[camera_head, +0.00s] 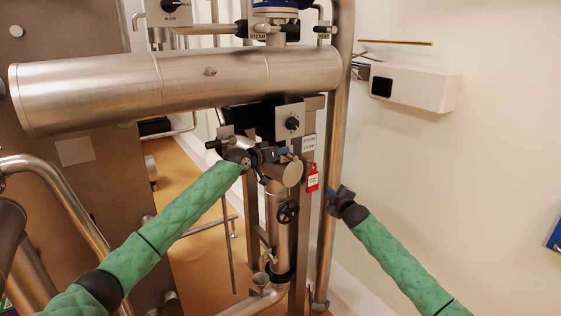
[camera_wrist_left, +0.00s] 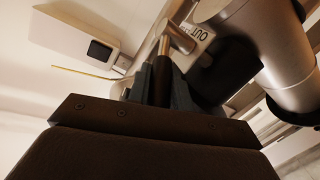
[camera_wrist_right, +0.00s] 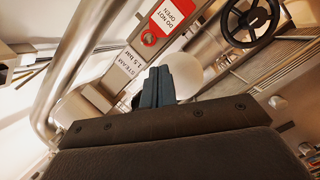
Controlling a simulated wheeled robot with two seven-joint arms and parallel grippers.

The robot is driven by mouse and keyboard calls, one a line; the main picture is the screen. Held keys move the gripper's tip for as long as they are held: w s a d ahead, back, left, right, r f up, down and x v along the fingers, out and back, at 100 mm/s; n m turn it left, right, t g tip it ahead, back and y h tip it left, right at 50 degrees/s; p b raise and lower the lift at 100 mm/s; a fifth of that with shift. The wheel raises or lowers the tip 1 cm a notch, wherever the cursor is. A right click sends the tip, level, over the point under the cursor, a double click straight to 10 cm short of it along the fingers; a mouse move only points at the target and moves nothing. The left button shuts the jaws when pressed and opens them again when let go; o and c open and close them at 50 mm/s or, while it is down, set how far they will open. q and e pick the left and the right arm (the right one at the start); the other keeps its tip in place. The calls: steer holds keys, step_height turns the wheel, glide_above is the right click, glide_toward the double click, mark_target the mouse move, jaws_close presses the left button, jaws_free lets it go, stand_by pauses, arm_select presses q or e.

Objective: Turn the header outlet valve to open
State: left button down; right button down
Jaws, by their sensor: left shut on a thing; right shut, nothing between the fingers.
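My left gripper (camera_head: 276,155) reaches in from the left, below the big horizontal steel header (camera_head: 100,88). It is shut on the metal handle of the outlet valve. In the left wrist view its dark fingers (camera_wrist_left: 160,85) close at the lower end of this pale metal handle (camera_wrist_left: 166,42), with a plate reading "OUT" (camera_wrist_left: 196,40) beside it. The valve body and the handle's exact angle are largely hidden by the gripper in the head view. My right gripper (camera_head: 338,193) is shut and empty, right of the vertical pipes; its fingers also show in the right wrist view (camera_wrist_right: 157,88).
A red "DO NOT OPEN" tag (camera_head: 313,180) hangs below a steam label (camera_head: 308,143), between the grippers. A black handwheel (camera_head: 287,212) sits lower on the pipework. A knob panel (camera_head: 291,122) is above my left gripper. A vertical pipe (camera_head: 335,110) stands nearby. A white box (camera_head: 440,88) is on the wall.

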steer(key=s+a+r+n+g+y, duration=0.1)
steer(key=s+a+r+n+y, duration=0.4)
steer(key=s+a+r+n, duration=0.9)
steer(key=w+a+n, duration=0.5)
steer(key=w+n, duration=0.1)
steer(key=w, duration=0.5)
steer(key=shift+w+n, duration=0.3)
steer(key=shift+w, duration=0.1)
